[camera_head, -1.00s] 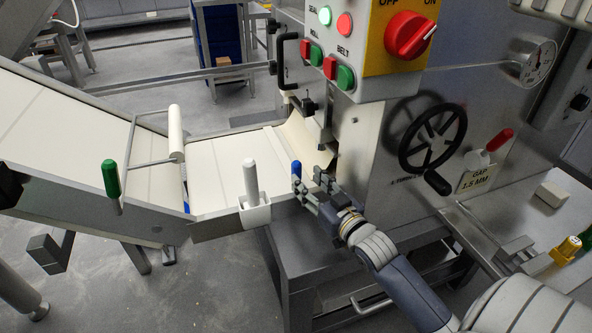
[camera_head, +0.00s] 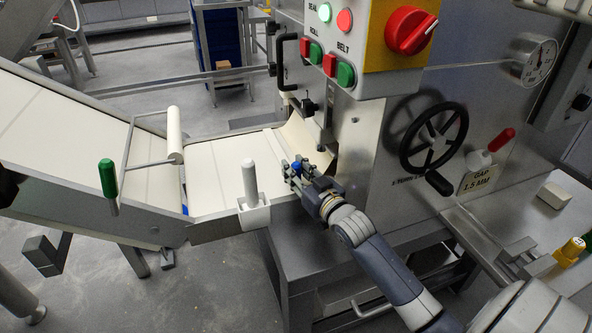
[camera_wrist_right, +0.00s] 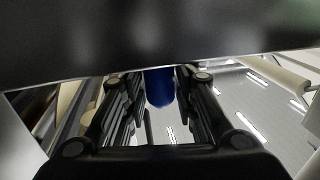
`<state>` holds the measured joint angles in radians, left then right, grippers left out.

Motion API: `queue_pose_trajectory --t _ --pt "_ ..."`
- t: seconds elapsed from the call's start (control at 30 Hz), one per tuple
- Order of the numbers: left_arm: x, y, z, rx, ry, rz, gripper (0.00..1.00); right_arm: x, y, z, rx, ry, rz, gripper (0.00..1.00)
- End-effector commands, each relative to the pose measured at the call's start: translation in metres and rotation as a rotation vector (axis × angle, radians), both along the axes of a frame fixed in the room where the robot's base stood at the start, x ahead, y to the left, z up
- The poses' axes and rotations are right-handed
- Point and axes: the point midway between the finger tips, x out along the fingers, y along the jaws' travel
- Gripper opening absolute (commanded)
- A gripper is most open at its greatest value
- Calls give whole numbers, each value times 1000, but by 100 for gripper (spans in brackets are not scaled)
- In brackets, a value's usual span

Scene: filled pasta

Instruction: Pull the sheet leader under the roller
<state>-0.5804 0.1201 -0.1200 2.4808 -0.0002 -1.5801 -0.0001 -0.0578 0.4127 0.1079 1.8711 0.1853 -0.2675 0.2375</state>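The pale dough sheet (camera_head: 225,168) lies on the flat belt and curves up (camera_head: 312,147) into the machine at its right end. A lighter strip crosses it near that end. The white roller (camera_head: 175,136) sits on a wire frame further left, over the sloping part. A blue peg (camera_head: 297,167) stands at the near edge of the belt; it also shows in the right wrist view (camera_wrist_right: 159,88). My right gripper (camera_head: 293,171) has its fingers on either side of the peg, with narrow gaps seen in the wrist view. The left gripper is not in view.
A white-handled holder (camera_head: 253,190) stands on the near edge, left of my right gripper. A green handle (camera_head: 108,178) is further left.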

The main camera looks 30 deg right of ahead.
Motion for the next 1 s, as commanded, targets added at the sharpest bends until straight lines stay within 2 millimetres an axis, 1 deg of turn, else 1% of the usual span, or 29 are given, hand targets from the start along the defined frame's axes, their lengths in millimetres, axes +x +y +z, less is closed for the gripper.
queue_pose_trajectory --t 0.03,0.07,0.27,0.37,0.43,0.6,0.93,0.97,1.0 --pt "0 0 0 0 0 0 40 0 0 0 0 0 0 7" --pt "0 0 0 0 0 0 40 0 0 0 0 0 0 0" --pt "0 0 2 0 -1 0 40 0 2 0 2 0 0 0" --pt "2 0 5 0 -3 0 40 3 13 1 6 1 0 0" --pt "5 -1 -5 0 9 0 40 5 22 1 7 2 0 0" --pt "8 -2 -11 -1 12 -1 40 9 40 0 5 2 1 0" --pt "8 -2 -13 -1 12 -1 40 10 42 -2 0 3 0 0" --pt "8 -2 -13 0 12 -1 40 10 42 -2 0 3 0 23" --pt "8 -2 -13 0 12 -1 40 10 42 -2 0 3 0 32"
